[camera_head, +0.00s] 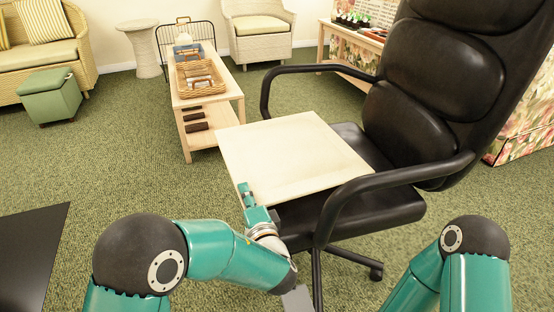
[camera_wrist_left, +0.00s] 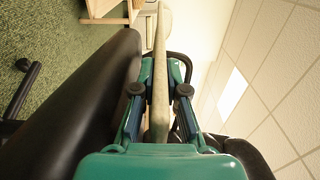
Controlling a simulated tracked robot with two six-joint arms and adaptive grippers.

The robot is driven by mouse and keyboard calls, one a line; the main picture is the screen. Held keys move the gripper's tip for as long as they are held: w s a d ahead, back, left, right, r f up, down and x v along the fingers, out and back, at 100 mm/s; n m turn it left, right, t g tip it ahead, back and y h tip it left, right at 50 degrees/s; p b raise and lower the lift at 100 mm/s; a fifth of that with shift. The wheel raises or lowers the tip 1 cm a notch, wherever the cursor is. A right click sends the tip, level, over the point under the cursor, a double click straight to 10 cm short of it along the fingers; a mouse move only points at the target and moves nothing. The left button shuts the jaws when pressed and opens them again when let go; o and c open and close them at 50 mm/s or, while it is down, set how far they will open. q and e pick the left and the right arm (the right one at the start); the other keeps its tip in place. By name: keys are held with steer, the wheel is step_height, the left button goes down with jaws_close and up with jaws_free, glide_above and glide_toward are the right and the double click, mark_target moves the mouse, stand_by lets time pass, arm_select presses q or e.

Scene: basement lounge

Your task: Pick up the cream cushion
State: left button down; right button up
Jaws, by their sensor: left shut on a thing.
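The cream cushion (camera_head: 290,155) is a flat, square pad over the seat of the black office chair (camera_head: 430,80). My left gripper (camera_head: 247,194) is at the cushion's near left corner, with its fingers on the edge. In the left wrist view the cushion (camera_wrist_left: 160,70) shows edge-on as a thin slab between the two fingers of the left gripper (camera_wrist_left: 160,95), which is shut on it. In that view a gap shows between the cushion and the dark seat (camera_wrist_left: 98,100). My right arm shows at the lower right of the head view; its gripper is out of view.
The chair's armrests (camera_head: 395,178) flank the cushion, and its backrest rises behind. A low wooden table (camera_head: 225,92) with a wicker basket (camera_head: 199,78) stands behind at left. A green ottoman (camera_head: 49,95) stands far left. Open carpet lies left of the chair.

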arm_select(q)
step_height(320, 180, up, 20)
steer(key=p, duration=0.6)
steer(key=s+a+f, duration=0.3)
steer(key=a+f, duration=0.4)
steer(key=f, duration=0.2)
steer(key=s+a+f, duration=0.3)
steer(key=a+f, duration=0.4)
steer(key=f, duration=0.2)
steer(key=s+r+n+g+y+p, duration=0.3)
steer(key=r+p, duration=0.8)
steer(key=p, duration=0.5)
steer(key=s+r+n+g+y+p, duration=0.2)
steer(key=s+r+y+p, duration=0.3)
steer(key=r+p, duration=0.6)
steer(key=n+p, duration=0.1)
steer(key=p, duration=0.4)
steer(key=shift+s+a+r+n+g, duration=0.15)
steer(key=shift+s+r+n+g, duration=0.15)
steer(key=shift+r+n+g, duration=0.1)
arm_select(e)
step_height(320, 180, up, 38)
steer(key=shift+c, duration=0.4)
